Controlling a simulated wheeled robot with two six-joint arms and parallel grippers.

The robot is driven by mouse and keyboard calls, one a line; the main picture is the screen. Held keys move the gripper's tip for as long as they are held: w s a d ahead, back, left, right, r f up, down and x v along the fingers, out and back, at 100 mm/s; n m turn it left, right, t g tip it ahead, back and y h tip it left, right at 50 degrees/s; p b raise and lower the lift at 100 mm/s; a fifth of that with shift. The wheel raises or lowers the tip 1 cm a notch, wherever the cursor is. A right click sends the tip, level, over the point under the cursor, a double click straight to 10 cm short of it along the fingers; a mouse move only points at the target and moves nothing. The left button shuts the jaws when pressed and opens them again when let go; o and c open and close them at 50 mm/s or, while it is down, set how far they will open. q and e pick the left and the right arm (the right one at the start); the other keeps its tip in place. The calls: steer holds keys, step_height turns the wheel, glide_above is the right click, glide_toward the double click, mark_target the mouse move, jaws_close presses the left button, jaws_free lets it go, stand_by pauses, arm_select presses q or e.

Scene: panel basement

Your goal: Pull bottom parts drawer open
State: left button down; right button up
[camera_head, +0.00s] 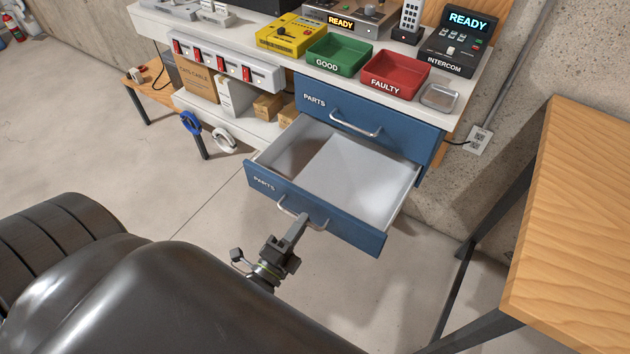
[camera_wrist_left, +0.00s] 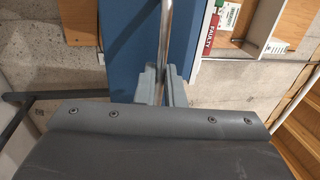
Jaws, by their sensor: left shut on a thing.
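The bottom parts drawer (camera_head: 262,190) is blue with a white inside and stands well out from the bench. It looks empty in the part that shows. My left gripper (camera_head: 298,226) is shut on its metal bar handle (camera_head: 287,208). In the left wrist view the fingers (camera_wrist_left: 161,88) close around the handle bar (camera_wrist_left: 165,35), in front of the blue drawer front (camera_wrist_left: 128,50). The top parts drawer (camera_head: 390,131) above it is shut. My right gripper is not in view.
A green GOOD tray (camera_head: 338,69), a red FAULTY tray (camera_head: 398,92) and an intercom (camera_head: 455,45) stand on the bench top. A wooden table (camera_head: 580,220) is at the right. Boxes (camera_head: 235,97) sit on the shelf at left. The floor before the drawer is clear.

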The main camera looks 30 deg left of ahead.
arm_select(q)
steer(key=shift+s, duration=0.95)
steer(key=c, duration=1.5)
jaws_free()
steer(key=shift+c, duration=0.2)
steer(key=s+f+b, duration=0.3)
steer(key=s, duration=1.4)
steer(key=shift+a, duration=0.3)
